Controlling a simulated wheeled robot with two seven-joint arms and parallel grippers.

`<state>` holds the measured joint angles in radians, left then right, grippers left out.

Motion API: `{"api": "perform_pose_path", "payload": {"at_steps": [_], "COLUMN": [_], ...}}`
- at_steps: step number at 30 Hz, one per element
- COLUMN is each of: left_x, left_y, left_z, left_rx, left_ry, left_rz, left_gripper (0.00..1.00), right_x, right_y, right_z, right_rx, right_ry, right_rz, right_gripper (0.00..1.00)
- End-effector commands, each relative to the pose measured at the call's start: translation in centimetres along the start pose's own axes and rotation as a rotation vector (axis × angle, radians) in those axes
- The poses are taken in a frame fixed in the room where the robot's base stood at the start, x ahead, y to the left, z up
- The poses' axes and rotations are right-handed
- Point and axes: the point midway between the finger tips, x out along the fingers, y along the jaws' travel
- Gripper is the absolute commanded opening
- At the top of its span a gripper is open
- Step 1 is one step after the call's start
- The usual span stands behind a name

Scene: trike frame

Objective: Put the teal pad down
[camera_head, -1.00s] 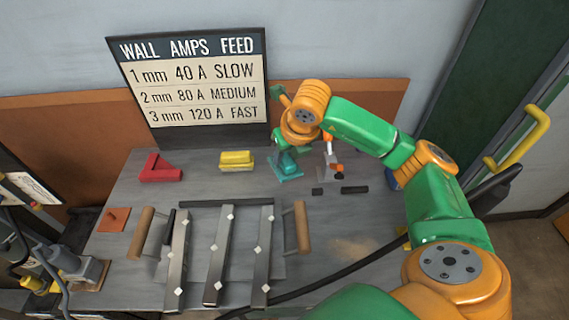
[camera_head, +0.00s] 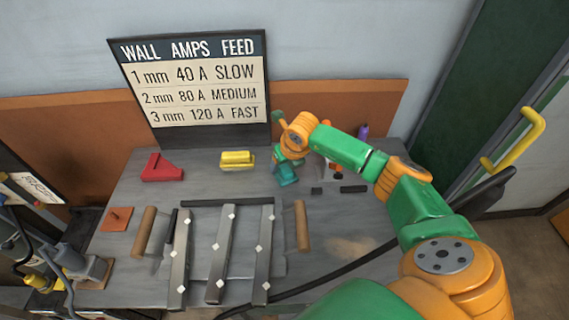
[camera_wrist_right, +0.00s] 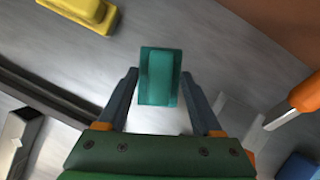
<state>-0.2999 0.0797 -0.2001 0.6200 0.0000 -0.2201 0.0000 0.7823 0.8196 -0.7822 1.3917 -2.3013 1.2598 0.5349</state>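The teal pad (camera_head: 287,176) sits on the grey bench right of the yellow block, with its upper part near my right gripper (camera_head: 288,157). In the right wrist view the teal pad (camera_wrist_right: 160,76) shows a flat base with a raised ridge along its middle. The fingers of my right gripper (camera_wrist_right: 160,76) stand apart on either side of it, with narrow gaps to the ridge. The gripper looks open around the pad. Contact at the pad's outer edges is hard to tell. My left gripper is not in view.
A yellow block (camera_head: 237,160) and a red angle piece (camera_head: 161,168) lie left of the pad. Small black bars (camera_head: 353,189) and an orange-handled tool (camera_wrist_right: 305,93) are to its right. Metal strips (camera_head: 221,255) fill the front. A sign (camera_head: 190,82) stands behind.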

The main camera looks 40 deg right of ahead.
Motion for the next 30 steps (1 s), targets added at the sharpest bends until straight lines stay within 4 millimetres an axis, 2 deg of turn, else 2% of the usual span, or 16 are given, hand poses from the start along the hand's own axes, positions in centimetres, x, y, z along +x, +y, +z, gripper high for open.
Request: {"api": "perform_pose_path", "payload": {"at_steps": [6,9,11,18,21,25,30], "left_x": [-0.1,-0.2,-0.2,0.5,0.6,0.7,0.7], "left_y": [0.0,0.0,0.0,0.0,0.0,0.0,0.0], "left_z": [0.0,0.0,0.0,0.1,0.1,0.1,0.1], "left_rx": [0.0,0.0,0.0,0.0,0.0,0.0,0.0], "left_ry": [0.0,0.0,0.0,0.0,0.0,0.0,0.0], "left_rz": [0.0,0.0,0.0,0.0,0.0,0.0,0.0], "left_gripper": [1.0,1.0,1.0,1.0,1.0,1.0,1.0], "right_x": [-0.1,-0.8,-1.8,-8.2,-10.4,-11.9,-12.2], "right_y": [0.0,0.0,0.0,0.0,0.0,0.0,0.0], "right_z": [0.0,0.2,0.2,0.1,0.1,0.1,0.1], "right_rx": [0.0,-0.001,-0.002,-0.002,-0.002,0.0,0.0], "right_ry": [0.0,-0.002,-0.003,-0.006,-0.005,-0.002,0.0], "right_rz": [0.0,0.001,0.0,0.0,0.0,0.0,0.0], "right_gripper": [0.66,0.66,0.66,0.66,0.66,0.66,0.66]}}
